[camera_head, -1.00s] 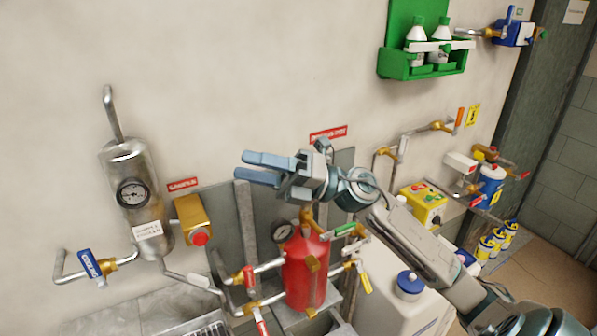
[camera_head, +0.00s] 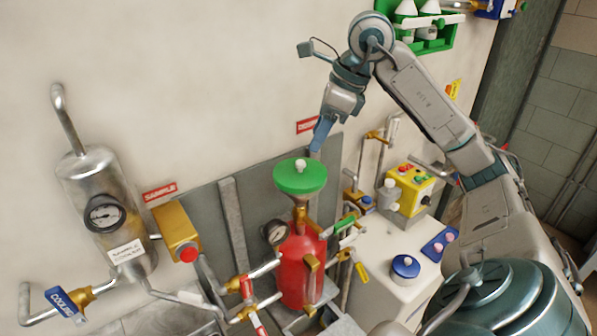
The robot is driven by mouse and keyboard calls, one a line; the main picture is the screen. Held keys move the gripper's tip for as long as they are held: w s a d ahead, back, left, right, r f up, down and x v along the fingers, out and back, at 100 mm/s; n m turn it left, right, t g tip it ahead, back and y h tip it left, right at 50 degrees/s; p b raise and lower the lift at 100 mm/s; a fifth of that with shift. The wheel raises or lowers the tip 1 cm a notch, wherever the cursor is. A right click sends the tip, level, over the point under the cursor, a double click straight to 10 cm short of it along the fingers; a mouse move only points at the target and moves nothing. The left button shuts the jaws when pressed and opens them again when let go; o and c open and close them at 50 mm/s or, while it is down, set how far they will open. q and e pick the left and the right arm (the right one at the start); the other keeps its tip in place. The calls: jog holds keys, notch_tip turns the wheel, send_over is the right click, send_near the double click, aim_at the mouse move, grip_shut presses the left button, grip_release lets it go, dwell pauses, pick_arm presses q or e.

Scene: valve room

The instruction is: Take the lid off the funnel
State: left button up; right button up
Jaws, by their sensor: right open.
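The funnel lid (camera_head: 299,178) is a green disc with a small white knob on top. It sits over the funnel (camera_head: 300,213), of which only a brassy lower part shows, above the red tank (camera_head: 299,268). My right gripper (camera_head: 318,140) points down, above and slightly right of the lid, apart from the knob. Its blue fingers are seen edge-on and hold nothing visible. My left gripper is not in view.
A steel cylinder with a gauge (camera_head: 104,212) and a brass box with a red button (camera_head: 177,233) stand left. A yellow control box (camera_head: 407,188) and a white cabinet with a blue-rimmed cap (camera_head: 405,267) are right. Pipes and valve handles crowd around the tank.

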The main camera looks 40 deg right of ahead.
aim_at(301, 161)
jog(key=shift+x, duration=0.95)
jog(key=shift+w+a+f+p, duration=0.15)
jog(key=shift+w+f+p, duration=0.15)
jog(key=shift+f, duration=0.1)
jog(key=p+x, duration=0.1)
jog(key=x, duration=0.3)
jog(key=shift+w+p, duration=0.1)
jog(key=shift+p, duration=0.3)
jog(key=shift+w+f, duration=0.1)
jog(key=shift+f, duration=0.1)
grip_shut()
jog(key=shift+r, duration=0.1)
